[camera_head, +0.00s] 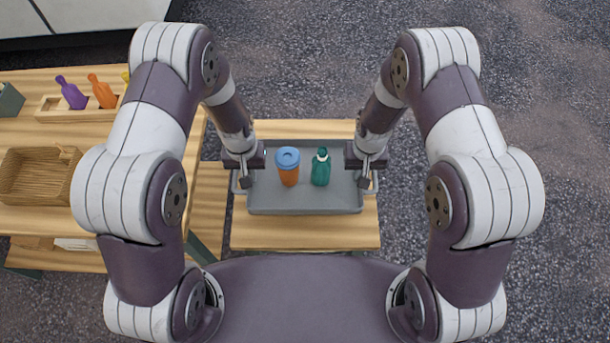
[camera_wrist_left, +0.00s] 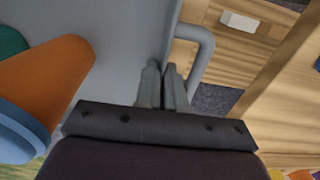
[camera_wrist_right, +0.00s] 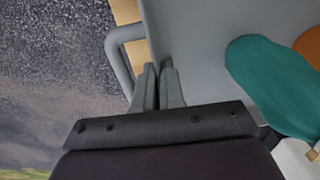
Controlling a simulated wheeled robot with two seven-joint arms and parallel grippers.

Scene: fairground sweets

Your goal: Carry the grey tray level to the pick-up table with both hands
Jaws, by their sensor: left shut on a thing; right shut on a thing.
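The grey tray (camera_head: 305,201) is in front of me, over a small wooden table (camera_head: 305,236); I cannot tell whether it rests on the top or hangs just above. It looks about level. An orange cup with a blue lid (camera_head: 288,167) and a green bottle (camera_head: 321,168) stand upright in it. My left gripper (camera_head: 243,183) is shut on the tray's left side, by the looped handle (camera_wrist_left: 204,60). My right gripper (camera_head: 364,182) is shut on the right side, by the other handle (camera_wrist_right: 115,55).
A wooden stall counter (camera_head: 100,215) stands close on the left, with a wicker basket (camera_head: 35,176) and a rack (camera_head: 65,113) of coloured bottles. Dark paved ground (camera_head: 560,210) is open to the right and behind the small table.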

